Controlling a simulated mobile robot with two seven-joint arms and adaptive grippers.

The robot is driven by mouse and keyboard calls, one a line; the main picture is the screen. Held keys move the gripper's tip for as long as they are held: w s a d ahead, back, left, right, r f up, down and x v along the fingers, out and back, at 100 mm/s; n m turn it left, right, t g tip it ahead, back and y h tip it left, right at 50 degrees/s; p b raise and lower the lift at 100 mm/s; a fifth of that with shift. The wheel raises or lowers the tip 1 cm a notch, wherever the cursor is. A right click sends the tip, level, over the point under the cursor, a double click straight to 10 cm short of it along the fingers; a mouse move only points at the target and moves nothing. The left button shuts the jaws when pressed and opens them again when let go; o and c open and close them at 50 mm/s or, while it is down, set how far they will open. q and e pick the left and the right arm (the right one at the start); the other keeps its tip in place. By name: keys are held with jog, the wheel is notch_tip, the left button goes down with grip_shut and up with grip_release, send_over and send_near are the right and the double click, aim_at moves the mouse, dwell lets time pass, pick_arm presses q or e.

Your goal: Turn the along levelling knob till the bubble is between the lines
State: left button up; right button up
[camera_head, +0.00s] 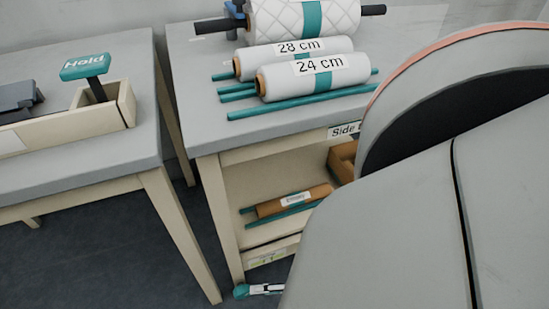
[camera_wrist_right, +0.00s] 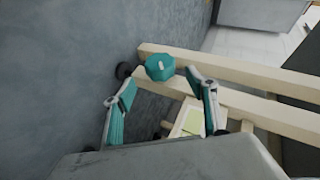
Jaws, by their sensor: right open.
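A teal knob (camera_wrist_right: 160,67) sits near the end of a pale wooden beam in the right wrist view. My right gripper (camera_wrist_right: 162,78) is open, its two fingers apart with the knob between and just beyond their tips. I cannot tell whether either finger touches it. In the head view the teal knob (camera_head: 240,291) shows low by the table's leg, with a gripper finger (camera_head: 266,289) beside it. A small yellow-green patch (camera_head: 266,258) is on the low rail above. No bubble or lines can be made out. My left gripper is not in view.
The grey-topped table (camera_head: 205,120) carries rolls labelled 28 cm (camera_head: 295,57) and 24 cm (camera_head: 315,78). Its shelf holds a brown roll (camera_head: 290,202). A second table (camera_head: 75,165) with a "Hold" lever (camera_head: 85,66) stands left. My arm hides the lower right.

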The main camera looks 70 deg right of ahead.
jog(key=shift+v, duration=1.95)
